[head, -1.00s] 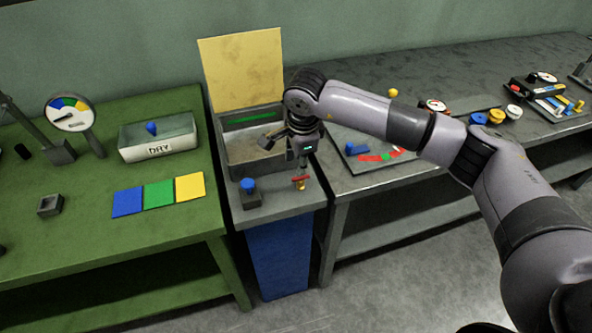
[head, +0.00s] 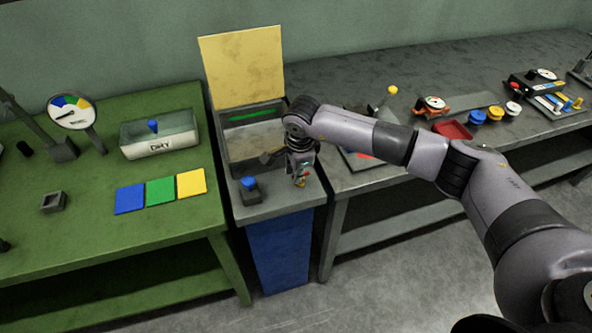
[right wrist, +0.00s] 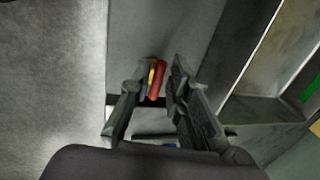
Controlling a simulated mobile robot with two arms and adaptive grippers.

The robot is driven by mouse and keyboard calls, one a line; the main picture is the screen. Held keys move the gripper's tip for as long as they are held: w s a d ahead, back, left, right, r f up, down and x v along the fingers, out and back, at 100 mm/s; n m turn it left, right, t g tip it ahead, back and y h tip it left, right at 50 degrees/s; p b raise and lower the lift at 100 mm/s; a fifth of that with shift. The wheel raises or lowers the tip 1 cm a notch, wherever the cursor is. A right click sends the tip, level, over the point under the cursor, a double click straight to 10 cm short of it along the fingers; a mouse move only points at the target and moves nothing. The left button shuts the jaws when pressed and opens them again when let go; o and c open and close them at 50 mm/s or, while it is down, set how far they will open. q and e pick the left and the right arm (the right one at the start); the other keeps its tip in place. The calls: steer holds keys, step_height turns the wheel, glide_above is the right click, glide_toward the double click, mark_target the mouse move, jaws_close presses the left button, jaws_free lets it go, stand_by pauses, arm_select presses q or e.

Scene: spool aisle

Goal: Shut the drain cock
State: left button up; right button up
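The drain cock (head: 302,182) sits on the front ledge of the grey tank (head: 262,209). Its small brass body and red handle are mostly covered by my right gripper in the head view. My right gripper (head: 300,178) points down at the cock. In the right wrist view the red handle (right wrist: 157,82) and a bit of brass (right wrist: 151,74) show between the tips of my right gripper (right wrist: 153,90). The fingers are apart, with a gap between them; whether either touches the handle I cannot tell. My left gripper is not in view.
A blue-topped knob (head: 249,187) stands on the same ledge, left of the cock. The tank's yellow lid (head: 243,65) stands up behind. A green table (head: 80,215) with a tray (head: 160,140) is left; a grey bench (head: 350,85) with several parts is right.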

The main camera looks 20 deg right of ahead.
jaws_close()
stand_by(0.3)
steer(key=shift+w+f+m+b, duration=0.15)
steer(key=shift+w+m+b, duration=0.05)
steer(key=shift+m+b, duration=1.05)
steer(key=m+b, duration=0.2)
steer(key=shift+w+a+m+h, duration=0.1)
steer(key=shift+w+m+h, duration=0.1)
steer(key=shift+m+h, duration=0.2)
steer(key=m, duration=0.1)
steer(key=m+b, duration=0.2)
steer(key=shift+w+m+g+h, duration=0.25)
steer(key=shift+g+h, duration=0.05)
steer(key=m+b, duration=0.1)
steer(key=m, duration=0.2)
steer(key=m+b, duration=0.1)
steer(key=shift+w+d+m+g+h+b, duration=0.25)
steer(key=shift+m+g+h+b, duration=0.05)
steer(key=shift+b, duration=0.05)
steer(key=shift+w+d+r+m+g+b, duration=0.1)
steer(key=shift+m+g+b, duration=0.1)
steer(key=shift+m, duration=0.55)
steer(key=shift+d+r+m+g+b, duration=0.1)
steer(key=shift+m+b, duration=0.15)
steer(key=shift+m, duration=0.45)
steer(key=shift+w+d+m+g+b, duration=0.1)
steer(key=shift+m+b, duration=0.1)
steer(key=shift+m, duration=0.55)
